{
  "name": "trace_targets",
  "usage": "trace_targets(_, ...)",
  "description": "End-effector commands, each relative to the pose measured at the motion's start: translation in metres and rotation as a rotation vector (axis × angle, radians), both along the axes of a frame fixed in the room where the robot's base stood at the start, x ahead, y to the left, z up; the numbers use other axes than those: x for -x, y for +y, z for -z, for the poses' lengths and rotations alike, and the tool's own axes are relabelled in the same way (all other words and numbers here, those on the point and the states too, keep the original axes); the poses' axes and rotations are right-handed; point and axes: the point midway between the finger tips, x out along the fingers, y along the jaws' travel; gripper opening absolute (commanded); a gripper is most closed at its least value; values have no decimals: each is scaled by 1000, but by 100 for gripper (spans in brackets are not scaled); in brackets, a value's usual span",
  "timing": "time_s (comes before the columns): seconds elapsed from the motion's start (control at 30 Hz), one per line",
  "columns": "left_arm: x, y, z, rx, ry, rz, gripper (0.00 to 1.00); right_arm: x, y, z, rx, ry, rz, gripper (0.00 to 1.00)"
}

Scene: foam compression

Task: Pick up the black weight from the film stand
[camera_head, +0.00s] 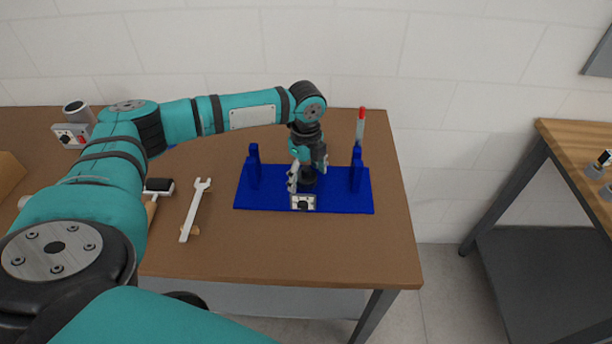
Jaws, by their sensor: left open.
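The film stand (337,197) is a blue base with two blue uprights, on the right part of the brown table. The black weight (309,181) appears as a dark round shape low in the middle of the stand, between the uprights and partly hidden by the gripper. My left gripper (306,183) points down over the middle of the stand, with its fingers open on either side of the weight. Whether the fingers touch it I cannot tell. My right gripper is not in view.
A wrench (195,210) and a black-headed tool (158,187) lie left of the stand. Another table (575,135) stands at the right.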

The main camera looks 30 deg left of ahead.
Motion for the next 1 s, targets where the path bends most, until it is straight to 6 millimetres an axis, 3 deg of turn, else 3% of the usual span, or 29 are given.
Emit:
trace_targets(0.17,0,0,0,0,0,0,76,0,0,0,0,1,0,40)
trace_targets(0.73,0,0,0,0,0,0,2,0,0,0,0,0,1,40)
trace_targets(1.0,-1,0,-2,0,-3,-1,0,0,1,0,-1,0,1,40)
